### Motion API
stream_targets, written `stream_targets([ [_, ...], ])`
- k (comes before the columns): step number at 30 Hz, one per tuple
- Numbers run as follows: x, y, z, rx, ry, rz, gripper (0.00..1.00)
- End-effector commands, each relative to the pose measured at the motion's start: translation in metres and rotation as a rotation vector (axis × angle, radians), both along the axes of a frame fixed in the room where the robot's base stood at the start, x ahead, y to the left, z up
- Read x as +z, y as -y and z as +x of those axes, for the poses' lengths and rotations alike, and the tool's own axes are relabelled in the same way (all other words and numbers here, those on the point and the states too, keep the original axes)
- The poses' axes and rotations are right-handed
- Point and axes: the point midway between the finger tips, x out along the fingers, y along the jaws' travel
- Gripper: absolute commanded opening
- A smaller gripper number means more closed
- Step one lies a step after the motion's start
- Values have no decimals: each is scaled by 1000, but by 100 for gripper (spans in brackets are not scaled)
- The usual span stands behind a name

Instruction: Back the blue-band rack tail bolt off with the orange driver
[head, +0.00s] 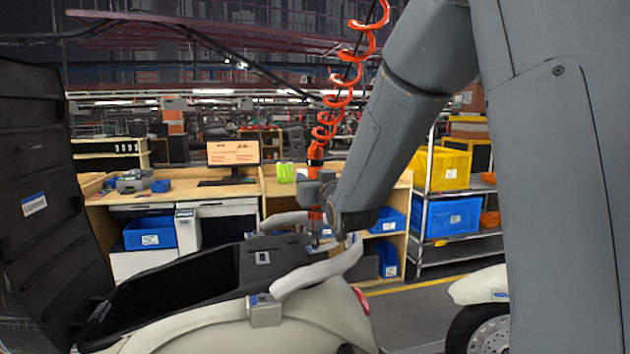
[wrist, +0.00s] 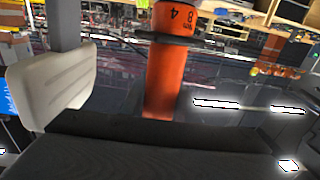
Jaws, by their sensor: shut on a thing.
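The orange driver (head: 315,214) hangs upright from a coiled orange hose in the head view. My gripper (head: 315,190) is shut on its body. The driver's lower end is over the dark top of the pale vehicle, between two pale rails; whether it touches a bolt I cannot tell. The near rail (head: 318,272) has a grey foot (head: 265,311) with a small bluish mark. The far rail (head: 282,221) is partly behind the driver. In the wrist view the driver (wrist: 163,80) stands mid-frame with upside-down markings. The bolt and a clear blue band are not visible.
The pale vehicle body (head: 205,325) with a dark open bay fills the lower left. A tall dark panel (head: 40,200) stands at far left. A workbench (head: 205,190) with a monitor and blue bins is behind. A shelf cart (head: 455,245) stands at right.

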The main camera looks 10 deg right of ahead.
Motion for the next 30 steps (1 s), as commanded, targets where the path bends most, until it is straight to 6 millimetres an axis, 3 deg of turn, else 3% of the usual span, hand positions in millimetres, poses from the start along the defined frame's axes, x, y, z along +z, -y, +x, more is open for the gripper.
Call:
stream_targets([
  [1, -11, -1, -1, 1, -23, 0, 0],
  [30, 4, 0, -1, 0, -15, 0, 0],
])
